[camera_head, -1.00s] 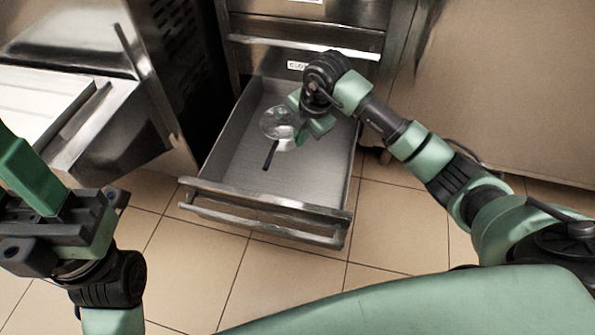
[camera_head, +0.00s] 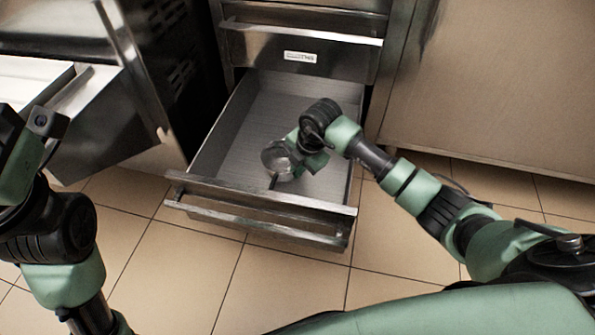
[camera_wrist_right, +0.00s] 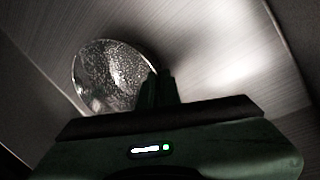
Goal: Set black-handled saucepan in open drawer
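The saucepan (camera_head: 277,157) is a small, shiny metal pan; a short part of its dark handle (camera_head: 273,182) points toward the drawer front. My right gripper (camera_head: 297,158) is at the pan's right side, inside the outline of the open drawer (camera_head: 235,135). In the right wrist view its fingers (camera_wrist_right: 158,88) are close together at the rim of the pan (camera_wrist_right: 105,72), shut on it. I cannot tell whether the pan touches the drawer floor. My left gripper (camera_head: 22,140) is at the left edge, partly cut off, and its opening does not show.
The drawer's front bar (camera_head: 260,213) faces me. A closed drawer front (camera_head: 300,50) with a label is above it. A metal unit (camera_head: 100,125) stands at the left and a plain steel panel (camera_head: 490,90) at the right. The tiled floor (camera_head: 200,270) in front is clear.

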